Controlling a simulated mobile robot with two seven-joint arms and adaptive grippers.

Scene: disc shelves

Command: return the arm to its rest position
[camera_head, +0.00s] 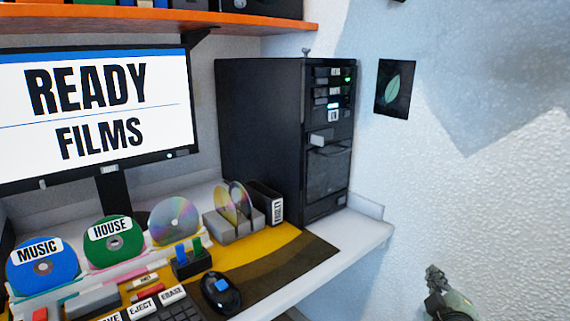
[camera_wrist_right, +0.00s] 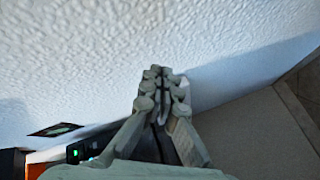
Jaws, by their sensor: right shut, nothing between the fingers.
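My right gripper (camera_head: 436,277) shows at the bottom right of the head view, in front of the white wall and well right of the desk. In the right wrist view my right gripper (camera_wrist_right: 163,76) has its fingers together, with nothing between them. It points along the bare wall. The rest of my right arm is mostly out of the head view. My left gripper is in neither view.
The desk (camera_head: 352,239) holds a black computer tower (camera_head: 262,130), a monitor (camera_head: 95,112), MUSIC (camera_head: 42,268) and HOUSE (camera_head: 114,243) discs, a disc rack (camera_head: 233,228) and a mouse (camera_head: 220,293). An orange shelf (camera_head: 130,22) hangs above. Space right of the desk is clear.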

